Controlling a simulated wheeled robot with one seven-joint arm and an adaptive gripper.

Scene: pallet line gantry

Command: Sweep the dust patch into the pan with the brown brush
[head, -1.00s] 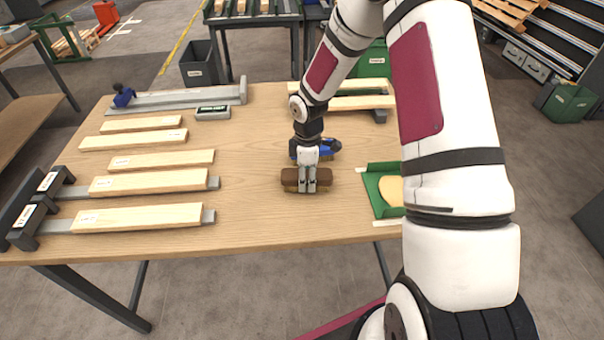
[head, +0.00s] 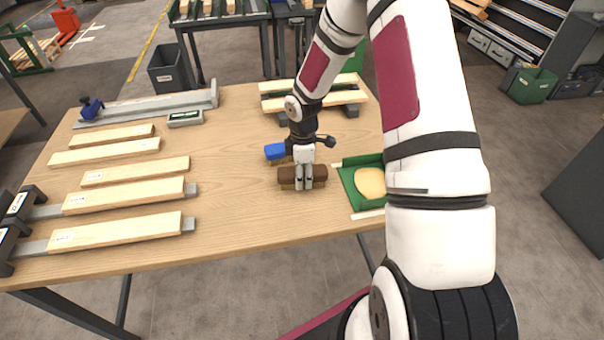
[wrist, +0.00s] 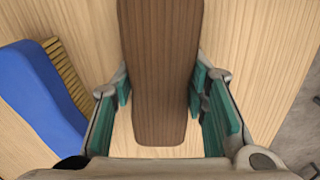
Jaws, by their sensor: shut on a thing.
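My gripper (head: 304,182) is shut on the brown brush (head: 287,176), with one finger on each long side of its block. In the wrist view the brown block (wrist: 160,60) runs lengthwise between the teal finger pads. The brush is low over the table or touching it; I cannot tell which. The green pan (head: 349,190) is just to its right, partly hidden by my arm. A tan patch (head: 370,183) shows inside the pan's outline; I cannot tell whether it is the dust. No other dust patch is visible.
A blue brush (head: 275,152) lies behind and left of the brown one, and shows in the wrist view (wrist: 40,95). Several pale boards (head: 123,230) cover the table's left side. Stacked boards (head: 310,98) stand behind. The table (head: 235,200) is bare between boards and brush.

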